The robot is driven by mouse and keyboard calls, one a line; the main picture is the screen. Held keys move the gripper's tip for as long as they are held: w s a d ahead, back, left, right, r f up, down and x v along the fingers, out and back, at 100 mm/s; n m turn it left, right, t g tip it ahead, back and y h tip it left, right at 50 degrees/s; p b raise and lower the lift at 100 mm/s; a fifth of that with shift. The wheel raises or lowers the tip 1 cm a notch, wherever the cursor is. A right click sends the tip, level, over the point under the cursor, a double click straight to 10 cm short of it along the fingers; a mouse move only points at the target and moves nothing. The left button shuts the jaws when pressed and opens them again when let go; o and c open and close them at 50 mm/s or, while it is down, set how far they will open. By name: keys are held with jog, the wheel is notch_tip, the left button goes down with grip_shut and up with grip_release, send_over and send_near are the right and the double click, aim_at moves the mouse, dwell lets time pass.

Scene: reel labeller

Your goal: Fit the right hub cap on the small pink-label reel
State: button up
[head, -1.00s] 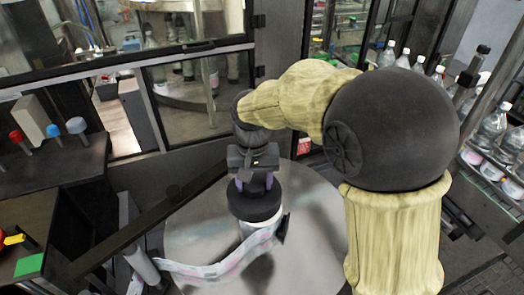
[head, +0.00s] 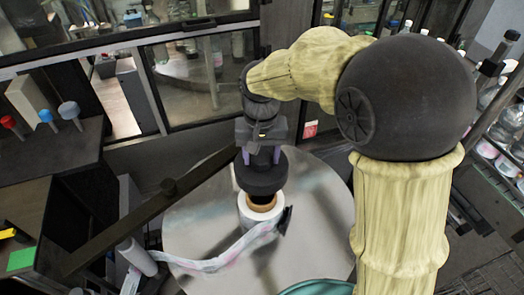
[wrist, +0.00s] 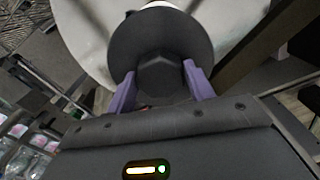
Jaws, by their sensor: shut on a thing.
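My gripper (head: 261,155) is shut on a black round hub cap (head: 262,178), its purple fingers on either side of the cap's raised knob. In the wrist view the cap's disc (wrist: 160,35) and faceted knob (wrist: 160,78) lie between the fingers (wrist: 157,88). The cap hangs over the back of a small white reel (head: 257,220) standing on a round grey table. A gap shows between them, and the reel's brown core (head: 262,202) with its dark hole is visible. A pale pink-printed label web (head: 215,262) runs from the reel to the left.
The round grey table (head: 320,215) is mostly clear to the right. A dark bar (head: 130,215) slants across the left. A white roller (head: 138,256) stands lower left. A teal rounded thing (head: 315,288) shows at the bottom edge. Bottles stand at the far right.

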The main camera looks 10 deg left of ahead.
jog(key=shift+s, duration=0.15)
jog(key=shift+f+b, duration=1.7)
jog(key=shift+f, duration=0.3)
jog(key=shift+s, duration=0.15)
